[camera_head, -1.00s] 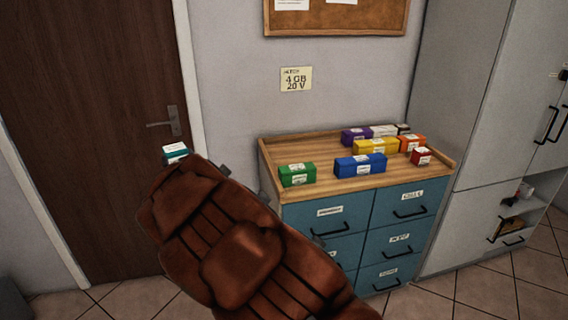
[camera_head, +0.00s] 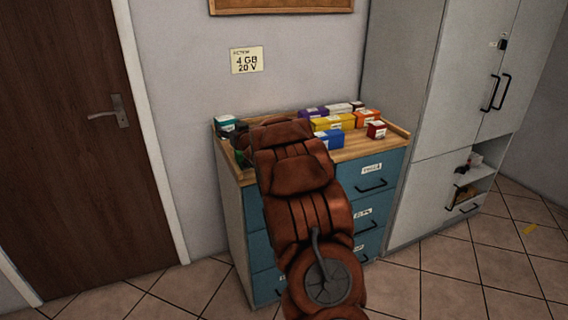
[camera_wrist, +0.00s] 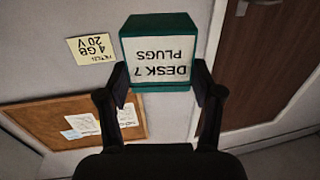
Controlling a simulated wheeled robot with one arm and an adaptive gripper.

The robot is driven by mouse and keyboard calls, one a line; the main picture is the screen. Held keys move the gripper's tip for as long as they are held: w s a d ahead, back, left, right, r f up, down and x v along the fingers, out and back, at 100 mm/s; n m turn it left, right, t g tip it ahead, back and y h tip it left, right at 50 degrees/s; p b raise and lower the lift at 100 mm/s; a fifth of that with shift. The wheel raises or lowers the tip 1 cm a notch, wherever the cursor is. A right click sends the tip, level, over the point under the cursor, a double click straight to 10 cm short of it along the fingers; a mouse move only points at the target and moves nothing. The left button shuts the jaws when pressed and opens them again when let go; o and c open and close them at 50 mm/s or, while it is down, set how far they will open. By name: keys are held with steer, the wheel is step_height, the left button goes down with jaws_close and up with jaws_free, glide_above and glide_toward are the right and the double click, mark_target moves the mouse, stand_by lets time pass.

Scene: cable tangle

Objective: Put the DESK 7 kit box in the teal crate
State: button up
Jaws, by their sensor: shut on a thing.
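The DESK 7 kit box (camera_wrist: 160,55) is teal-green with a white label reading "DESK 7 PLUGS", upside down in the wrist view. My gripper (camera_wrist: 161,82) is shut on it, one finger on each side. In the head view the box (camera_head: 225,124) shows at the left end of the cabinet top, beyond my arm. I cannot tell whether it is above the top or touching it. My arm hides most of the gripper there. No teal crate is in view.
A wooden-topped cabinet (camera_head: 381,146) with teal drawers carries several coloured boxes, including a yellow one (camera_head: 334,122) and a red one (camera_head: 376,130). A grey cupboard (camera_head: 440,110) stands right, a brown door (camera_head: 60,130) left. Tiled floor (camera_head: 450,270) is open at front right.

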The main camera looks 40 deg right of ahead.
steer(key=s+d+f+m+h+b, duration=0.1)
steer(key=s+d, duration=0.3)
steer(key=d, duration=0.5)
steer(key=s+d+f+h+b, duration=0.1)
steer(key=s+d, duration=0.3)
steer(key=d, duration=0.5)
steer(key=shift+s+d+f+m+g+h, duration=0.3)
steer(key=shift+s+m+g, duration=0.1)
steer(key=shift+f, duration=4.8)
steer(key=shift+f, duration=0.15)
steer(key=o, duration=1.2)
steer(key=shift+f, duration=0.1)
steer(key=b+v, duration=0.1)
steer(key=v, duration=0.6)
steer(key=shift+s+r, duration=0.3)
steer(key=shift+s, duration=0.1)
